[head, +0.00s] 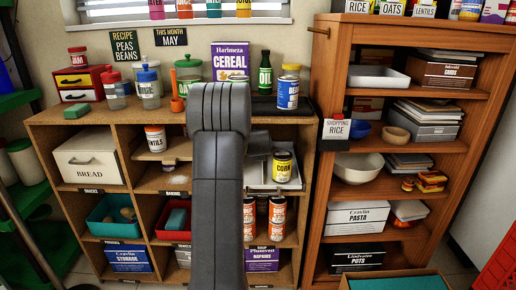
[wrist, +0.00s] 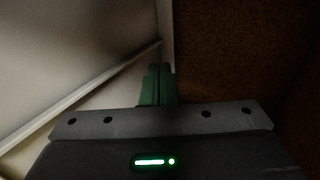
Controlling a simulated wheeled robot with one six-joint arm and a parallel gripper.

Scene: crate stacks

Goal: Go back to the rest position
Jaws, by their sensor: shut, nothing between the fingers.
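My arm (head: 217,170) rises through the middle of the head view and bends at the top, in front of the brown cubby shelf (head: 85,116). The fingers of my gripper are hidden there. In the wrist view the two green fingers of my gripper (wrist: 158,72) are pressed together with nothing between them. They lie close to a pale surface with a raised ridge (wrist: 95,92) on the left and a dark brown panel (wrist: 225,50) on the right. I cannot tell whether they touch either.
A yellow corn can (head: 283,166) stands right of my arm in a cubby. A cereal box (head: 230,62), jars and cans stand on the shelf top. A taller orange-brown shelf (head: 412,42) is on the right. A green rack (head: 25,190) is at the left edge.

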